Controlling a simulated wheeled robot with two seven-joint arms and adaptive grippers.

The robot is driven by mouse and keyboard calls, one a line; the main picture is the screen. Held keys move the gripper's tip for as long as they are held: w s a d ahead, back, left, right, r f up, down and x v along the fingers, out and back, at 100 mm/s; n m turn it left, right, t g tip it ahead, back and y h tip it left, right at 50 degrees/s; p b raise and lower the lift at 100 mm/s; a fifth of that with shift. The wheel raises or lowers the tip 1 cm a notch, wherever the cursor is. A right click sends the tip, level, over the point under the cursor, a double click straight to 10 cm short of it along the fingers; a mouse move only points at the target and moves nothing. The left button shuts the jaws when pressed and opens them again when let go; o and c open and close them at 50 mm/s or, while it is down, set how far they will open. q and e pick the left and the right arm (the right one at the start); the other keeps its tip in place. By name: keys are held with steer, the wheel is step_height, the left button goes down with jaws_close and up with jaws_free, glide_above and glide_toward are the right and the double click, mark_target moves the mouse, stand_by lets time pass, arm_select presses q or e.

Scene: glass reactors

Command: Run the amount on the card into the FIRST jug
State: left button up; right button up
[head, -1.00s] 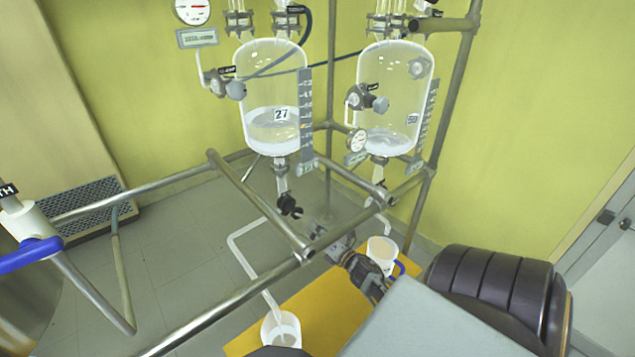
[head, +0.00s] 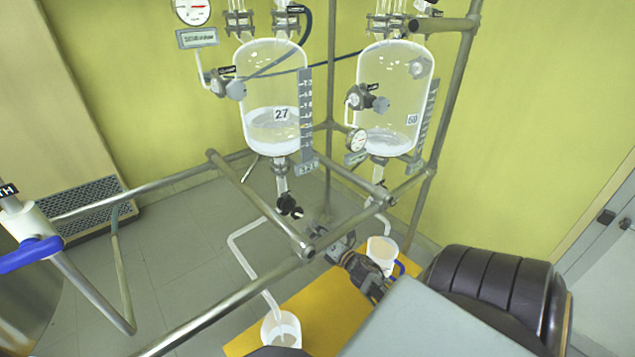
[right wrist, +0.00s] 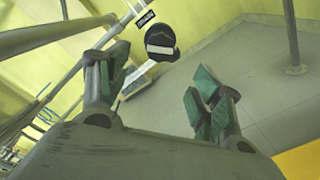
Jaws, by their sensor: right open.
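The left glass reactor (head: 272,100), marked 27, holds some clear liquid at its bottom. Below it is an outlet valve (head: 289,206) with a black handle. A bent pipe (head: 240,240) runs down to a white jug (head: 270,332) at the bottom edge. A second white jug (head: 378,246) with a blue handle stands under the right reactor's outlet. I cannot tell which jug is labelled FIRST, and no card is readable. My right gripper (head: 328,238) is below and right of the valve. In the right wrist view it (right wrist: 160,72) is open and empty, with a black knob (right wrist: 161,42) beyond its fingertips.
The right reactor (head: 392,95) also holds a little liquid. Metal frame rails (head: 262,207) cross near my right gripper. The jugs stand on a yellow surface (head: 318,312). A blue-handled fitting (head: 30,255) is at the far left. Grey floor lies open behind the rails.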

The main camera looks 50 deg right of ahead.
arm_select(q)
steer(key=shift+d, duration=0.1)
steer(key=w+d+f+t+h+b, duration=0.1)
steer(key=d+f+t+h+b, duration=0.1)
steer(key=f+b, duration=0.6)
steer(key=shift+w+d+n+t+h+b, duration=0.35)
steer(key=shift+d+t+b, duration=0.45)
steer(key=shift+d+b, duration=0.3)
arm_select(e)
steer(key=n, duration=0.7)
steer(key=s+n, duration=0.1)
steer(key=n, duration=0.2)
steer(key=shift+s+f+n, duration=0.1)
steer(key=shift+n, duration=0.3)
steer(key=shift+w, duration=0.2)
